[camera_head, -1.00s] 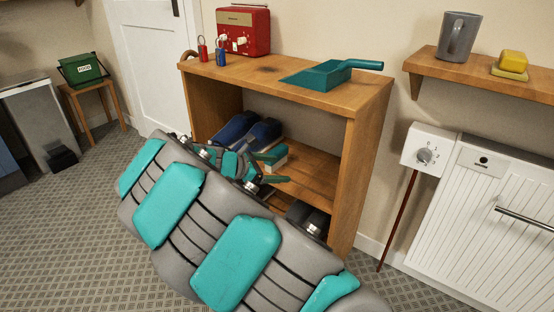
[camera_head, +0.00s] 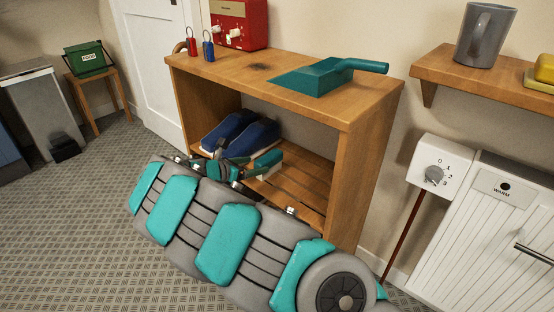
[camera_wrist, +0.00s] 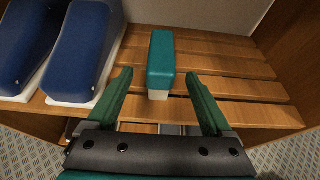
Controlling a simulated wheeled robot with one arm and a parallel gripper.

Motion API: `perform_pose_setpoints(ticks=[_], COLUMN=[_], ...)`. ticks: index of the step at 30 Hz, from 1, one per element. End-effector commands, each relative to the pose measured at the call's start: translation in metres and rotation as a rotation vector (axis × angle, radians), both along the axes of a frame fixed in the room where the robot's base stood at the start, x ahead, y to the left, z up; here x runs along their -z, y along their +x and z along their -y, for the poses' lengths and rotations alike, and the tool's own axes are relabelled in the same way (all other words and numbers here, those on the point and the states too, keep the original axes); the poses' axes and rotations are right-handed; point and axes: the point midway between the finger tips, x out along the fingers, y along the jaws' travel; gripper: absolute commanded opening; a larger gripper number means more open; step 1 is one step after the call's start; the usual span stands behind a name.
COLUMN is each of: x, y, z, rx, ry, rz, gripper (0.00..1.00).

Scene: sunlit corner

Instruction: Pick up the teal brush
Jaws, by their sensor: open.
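The teal brush (camera_wrist: 161,58) stands on the slatted shelf in the wrist view, a teal block over pale bristles. My gripper (camera_wrist: 160,80) is open, with its two green fingers apart and the near end of the brush between and just beyond their tips. Nothing is held. In the head view the brush (camera_head: 268,160) shows partly behind my gripper, inside the shelf unit and right of the blue shoes.
Blue shoes (camera_wrist: 82,45) with white soles stand left of the brush, close to my left finger. The wooden shelf unit (camera_head: 358,165) has a top board above and a side wall at right. A teal dustpan (camera_head: 318,77) lies on top. Slats right of the brush are bare.

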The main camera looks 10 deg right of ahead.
Motion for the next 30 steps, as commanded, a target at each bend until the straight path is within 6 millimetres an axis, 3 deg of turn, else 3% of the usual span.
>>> perform_pose_setpoints(ticks=[21,30], x=[0.031,0.033], y=[0.038,0.041], z=[0.056,0.058], rx=[0.002,-0.001], ry=[-0.003,-0.002], rz=[-0.002,-0.001], gripper=[0.85,0.85])
